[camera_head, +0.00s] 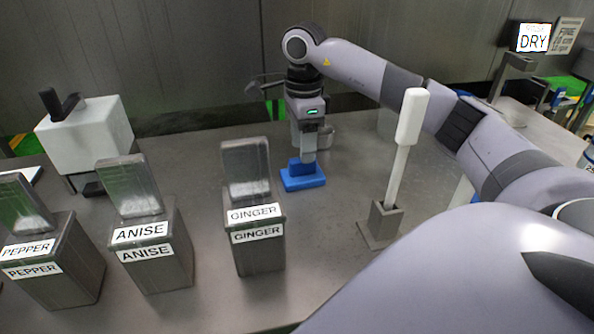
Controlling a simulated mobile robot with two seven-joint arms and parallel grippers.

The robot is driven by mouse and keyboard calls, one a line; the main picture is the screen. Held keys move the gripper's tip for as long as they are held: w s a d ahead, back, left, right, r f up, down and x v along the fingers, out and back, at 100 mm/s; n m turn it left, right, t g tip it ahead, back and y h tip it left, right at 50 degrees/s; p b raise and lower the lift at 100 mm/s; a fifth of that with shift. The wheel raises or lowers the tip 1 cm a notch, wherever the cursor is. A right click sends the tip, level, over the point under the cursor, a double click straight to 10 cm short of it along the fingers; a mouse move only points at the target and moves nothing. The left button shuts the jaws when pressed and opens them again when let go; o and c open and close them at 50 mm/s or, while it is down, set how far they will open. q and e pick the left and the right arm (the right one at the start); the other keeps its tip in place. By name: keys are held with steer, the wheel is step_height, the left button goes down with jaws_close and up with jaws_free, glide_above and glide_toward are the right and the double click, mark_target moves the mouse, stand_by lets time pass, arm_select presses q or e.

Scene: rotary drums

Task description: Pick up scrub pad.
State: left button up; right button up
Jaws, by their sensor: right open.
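The blue scrub pad (303,180) lies on the grey table, a little right of the middle of the view. It has a flat base with a raised blue part on top. My right gripper (304,157) points down directly over it, with its fingertips at the raised part. The gripper is open, and I cannot tell whether the fingers touch the pad. The gripper partly hides the top of the pad. My left gripper is not in view.
Metal boxes labelled PEPPER (61,275), ANISE (157,262) and GINGER (257,248) stand with raised lids at front left. A white-headed tool (410,117) stands upright in a metal holder (381,224) at right. A white box (88,137) stands back left.

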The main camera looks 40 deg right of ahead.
step_height(320, 180, down, 5)
steer(key=shift+w+d+f, duration=0.1)
steer(key=shift+w+d, duration=0.05)
jaws_close()
stand_by(0.4)
step_height(320, 180, up, 10)
steer(key=shift+w+r+p, duration=0.1)
steer(key=shift+r+p, duration=0.05)
steer(key=shift+p, duration=0.25)
step_height(320, 180, up, 10)
steer(key=p, duration=0.4)
